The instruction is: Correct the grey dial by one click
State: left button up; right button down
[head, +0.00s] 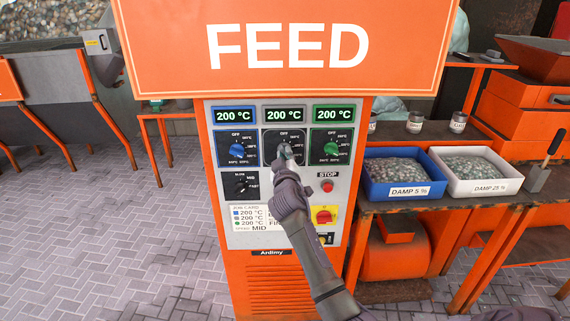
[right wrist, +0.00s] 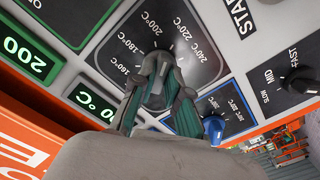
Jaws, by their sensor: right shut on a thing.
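The grey dial (right wrist: 157,72) is the middle of three temperature dials on the orange control panel. My right gripper (head: 286,153) reaches up to it from below in the head view and mostly covers it there. In the right wrist view, my right gripper's fingers (right wrist: 160,95) are closed around the dial's knob, one on each side. Scale marks from 160 to 240 °C show around it; I cannot tell exactly where its pointer stands. The display above the grey dial (head: 285,115) reads 200 °C. My left gripper is not in view.
The blue dial (head: 236,150) and green dial (head: 331,148) flank the grey one, their displays also at 200 °C. A speed dial (head: 240,186), red stop button (head: 327,186) and red-yellow switch (head: 323,216) sit below. A job card (head: 250,217) is partly covered by my arm.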

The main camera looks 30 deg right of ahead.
jog(key=shift+f+m+b, duration=0.1)
jog(key=shift+m+b, duration=0.65)
jog(key=shift+m, duration=0.45)
jog(key=c, duration=1.2)
grip_release()
jog(key=shift+o, duration=0.2)
jog(key=v, duration=1.2)
